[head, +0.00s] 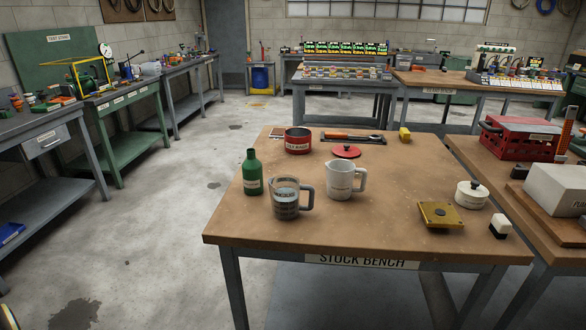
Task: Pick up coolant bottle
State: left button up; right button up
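A green bottle (252,174) with a narrow neck and a pale label stands upright at the left edge of the stock bench (340,225). The label is too small to read, but it is the only bottle I see on this bench. A glass jug (286,200) with clear liquid stands just in front and to the right of it. Neither of my grippers shows in the head view.
A white jug (340,179), a red pot (298,140), a red lid (346,151), a brass plate (440,215) and a white lidded pot (471,194) also stand on the bench. Bare floor (150,240) lies to its left. A green bench (122,140) stands further left.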

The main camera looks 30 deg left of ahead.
aim_at(251, 167)
jog(key=u, duration=0.1)
jog(key=i, duration=0.9)
jog(key=u, duration=0.55)
